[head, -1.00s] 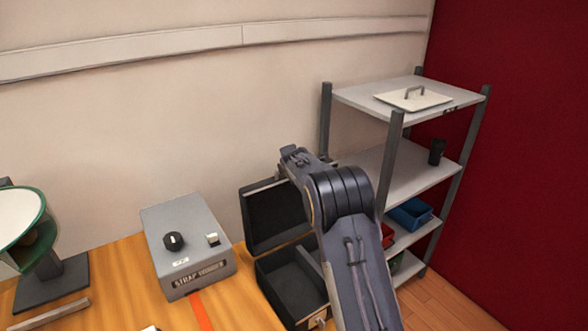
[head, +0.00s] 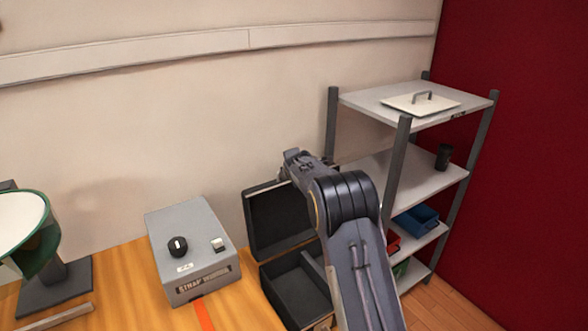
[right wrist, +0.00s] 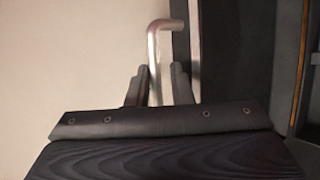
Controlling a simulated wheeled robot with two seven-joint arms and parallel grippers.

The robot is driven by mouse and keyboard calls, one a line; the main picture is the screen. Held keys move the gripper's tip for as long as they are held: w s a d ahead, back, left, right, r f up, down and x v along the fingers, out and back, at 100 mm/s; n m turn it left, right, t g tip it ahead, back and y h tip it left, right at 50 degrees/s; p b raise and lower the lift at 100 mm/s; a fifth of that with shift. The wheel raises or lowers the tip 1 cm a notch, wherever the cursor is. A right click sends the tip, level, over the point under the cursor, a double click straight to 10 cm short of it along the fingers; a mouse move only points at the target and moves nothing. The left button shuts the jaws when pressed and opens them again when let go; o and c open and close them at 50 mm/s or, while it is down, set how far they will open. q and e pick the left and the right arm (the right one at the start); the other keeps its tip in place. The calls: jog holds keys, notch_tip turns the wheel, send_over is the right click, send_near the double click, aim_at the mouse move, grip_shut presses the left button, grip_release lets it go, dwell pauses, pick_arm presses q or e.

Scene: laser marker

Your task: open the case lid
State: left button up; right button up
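The black case (head: 298,295) stands on the table with its lid (head: 279,222) raised upright against the wall side. The case's inside is dark; part of it is hidden behind my right arm. My right gripper (head: 296,158) is at the top right of the lid in the head view, small and partly hidden by its own wrist. In the right wrist view, a bent metal handle (right wrist: 153,45) passes between the fingers of my right gripper (right wrist: 160,75). Whether both fingers press on it is unclear. My left gripper is in no view.
A grey box with a black knob (head: 190,250) stands left of the case on the wooden table. A green-rimmed lamp (head: 30,230) is at the far left. A grey shelf rack (head: 415,180) stands right of the case, close behind my right arm.

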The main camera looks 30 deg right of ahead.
jog(key=b+v, duration=0.2)
jog(key=v, duration=0.5)
jog(key=shift+s+r+b, duration=0.2)
jog(key=shift+s+b, duration=0.1)
jog(key=shift+a, duration=0.15)
